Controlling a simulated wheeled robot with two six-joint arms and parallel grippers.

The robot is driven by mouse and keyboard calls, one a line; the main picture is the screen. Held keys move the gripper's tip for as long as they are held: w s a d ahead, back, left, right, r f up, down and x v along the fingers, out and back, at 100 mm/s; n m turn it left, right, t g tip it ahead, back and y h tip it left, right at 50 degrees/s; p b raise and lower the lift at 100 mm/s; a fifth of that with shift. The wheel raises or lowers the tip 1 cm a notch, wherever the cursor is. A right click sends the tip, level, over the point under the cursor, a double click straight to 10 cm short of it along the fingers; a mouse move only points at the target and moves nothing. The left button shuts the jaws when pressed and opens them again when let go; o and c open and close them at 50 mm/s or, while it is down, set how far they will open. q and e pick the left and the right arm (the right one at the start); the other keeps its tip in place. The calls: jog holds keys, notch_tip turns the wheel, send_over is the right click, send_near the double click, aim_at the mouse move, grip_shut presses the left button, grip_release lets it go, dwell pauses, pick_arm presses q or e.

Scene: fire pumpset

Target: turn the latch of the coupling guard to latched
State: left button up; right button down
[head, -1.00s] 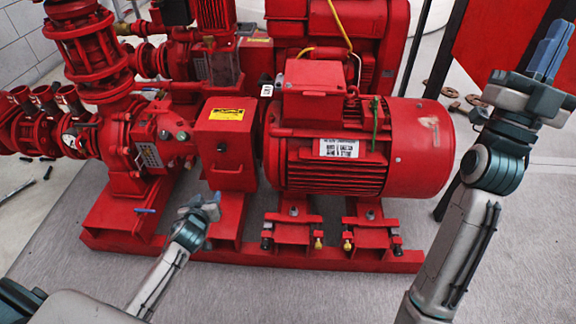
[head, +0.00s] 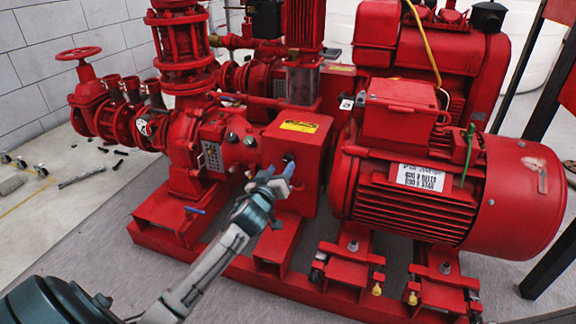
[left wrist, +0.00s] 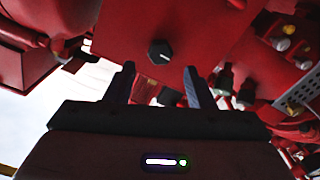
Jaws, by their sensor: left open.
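The coupling guard (head: 298,135) is a red box with a yellow label, between the pump and the motor. Its latch (head: 288,160) is a small dark knob on the front face. In the left wrist view the latch (left wrist: 160,52) shows a pale mark, ahead of and between the fingers. My left gripper (head: 278,178) is open in front of the guard, just below the latch in the head view. In the left wrist view its fingers (left wrist: 160,86) are apart with nothing between them; contact with the guard cannot be told. My right gripper is out of view.
The large red motor (head: 440,195) stands right of the guard, and the pump body (head: 225,145) with valves and pipes stands left. A red base frame (head: 260,270) runs underneath. The grey floor at the left front (head: 90,220) is mostly clear.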

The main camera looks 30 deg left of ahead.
aim_at(286, 159)
pick_arm(q)
jog(key=b+x, duration=0.1)
jog(key=x, duration=0.4)
